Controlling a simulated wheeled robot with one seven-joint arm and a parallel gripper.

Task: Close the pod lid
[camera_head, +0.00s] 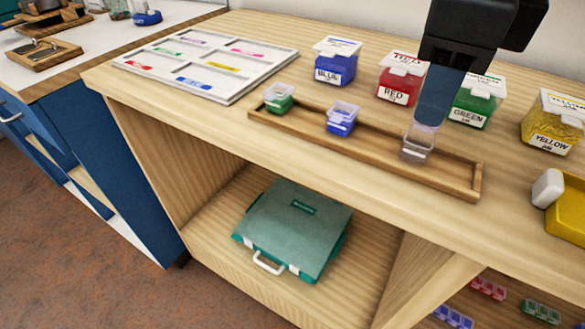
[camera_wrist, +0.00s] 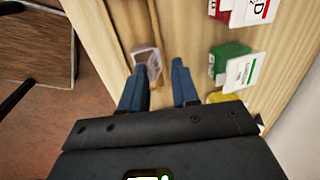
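A small clear pod (camera_head: 416,153) stands at the right part of a narrow wooden tray (camera_head: 462,183). It looks empty. Its lid cannot be made out clearly against my fingers. In the wrist view the clear pod (camera_wrist: 147,63) lies just off the tip of the left-hand finger. My gripper (camera_head: 430,121) points down right over the pod; in the wrist view its two blue fingers (camera_wrist: 157,66) stand apart with nothing held between them. Whether a finger touches the pod is not clear. A green pod (camera_head: 279,103) and a blue pod (camera_head: 341,123) also stand in the tray.
Behind the tray stand labelled tubs: blue (camera_head: 335,62), red (camera_head: 400,82), green (camera_head: 474,104) and yellow (camera_head: 553,125). A white board (camera_head: 207,62) with coloured labels lies at the left. A yellow object (camera_head: 568,212) is at the right edge. A green case (camera_head: 293,232) sits on the shelf below.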

